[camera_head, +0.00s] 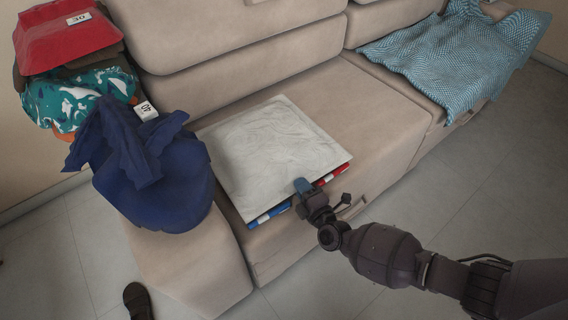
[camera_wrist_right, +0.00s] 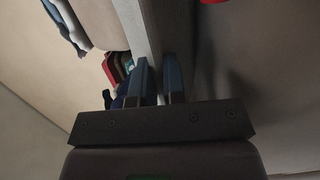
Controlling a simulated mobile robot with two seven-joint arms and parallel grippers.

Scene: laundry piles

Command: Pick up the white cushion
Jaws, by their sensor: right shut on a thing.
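The white cushion (camera_head: 262,140) lies flat on the beige sofa seat, over a red, white and blue item (camera_head: 268,214) that shows under its front edges. My right gripper (camera_head: 302,186) is at the cushion's front edge, shut on it. In the right wrist view, the cushion's pale edge (camera_wrist_right: 150,25) runs between the two blue fingers of my right gripper (camera_wrist_right: 160,82). My left gripper is not in view.
A dark blue garment (camera_head: 165,180) sits left of the cushion. Behind it is a pile with a teal patterned cloth (camera_head: 75,98) and a red folded item (camera_head: 62,42). A blue knitted blanket (camera_head: 455,60) drapes over the sofa's right end. A dark shoe-like thing (camera_head: 138,300) is on the floor.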

